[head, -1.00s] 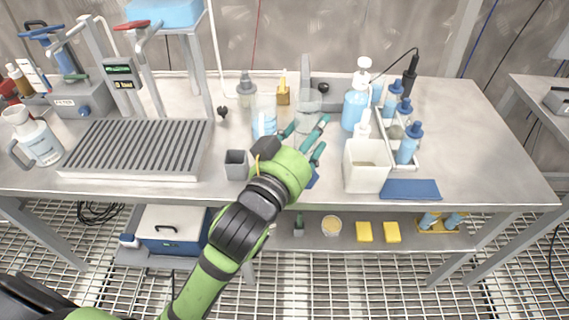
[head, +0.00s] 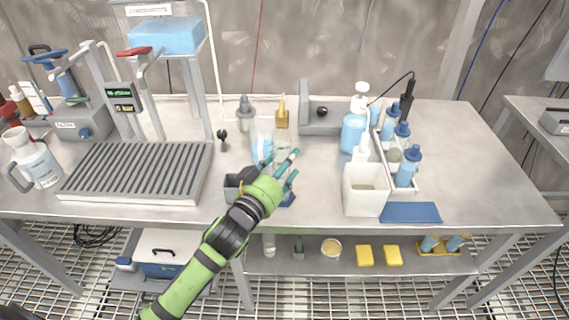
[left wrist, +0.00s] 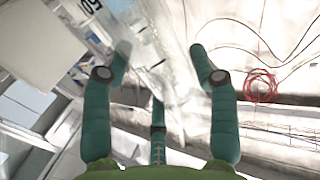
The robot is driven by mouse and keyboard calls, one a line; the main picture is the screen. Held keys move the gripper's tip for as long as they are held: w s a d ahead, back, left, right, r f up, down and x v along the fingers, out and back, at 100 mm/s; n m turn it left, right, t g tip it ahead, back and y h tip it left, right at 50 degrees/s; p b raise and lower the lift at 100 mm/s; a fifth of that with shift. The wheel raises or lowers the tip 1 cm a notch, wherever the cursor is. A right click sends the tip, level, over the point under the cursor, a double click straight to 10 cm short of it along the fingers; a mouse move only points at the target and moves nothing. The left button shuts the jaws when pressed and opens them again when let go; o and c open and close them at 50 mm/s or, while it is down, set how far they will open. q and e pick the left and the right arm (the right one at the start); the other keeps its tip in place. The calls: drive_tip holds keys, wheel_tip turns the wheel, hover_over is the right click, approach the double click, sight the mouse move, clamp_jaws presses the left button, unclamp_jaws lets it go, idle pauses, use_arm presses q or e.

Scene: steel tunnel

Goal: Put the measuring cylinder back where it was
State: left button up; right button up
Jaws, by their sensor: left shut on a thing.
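My left gripper (head: 287,165), with teal fingers on a green arm, is over the middle of the steel bench. It is shut on the measuring cylinder, a clear, see-through vessel. The cylinder (left wrist: 168,62) shows between the fingers in the left wrist view, reaching away from the palm. In the head view it is faint against the bench, and I cannot tell whether its base touches the top. A clear beaker with blue liquid (head: 262,146) stands just left of the fingers. My right gripper is not in view.
An amber-topped bottle (head: 282,114) and a grey-capped bottle (head: 245,112) stand behind the gripper. A white square container (head: 366,190), a blue wash bottle (head: 353,132) and a bottle rack (head: 410,182) stand to the right. A ribbed drainer (head: 140,172) lies left. The bench's right end is clear.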

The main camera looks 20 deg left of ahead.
use_arm(q)
drive_tip(key=shift+f, duration=0.1)
drive_tip(key=o, duration=1.2)
drive_tip(key=shift+o, duration=0.2)
drive_tip(key=s+a+b, duration=0.1)
drive_tip(key=s+a, duration=0.1)
drive_tip(key=s, duration=1)
drive_tip(key=shift+a+r+b, duration=0.15)
drive_tip(key=shift+r+b, duration=0.05)
drive_tip(key=shift+b, duration=0.1)
drive_tip(key=shift+w, duration=0.1)
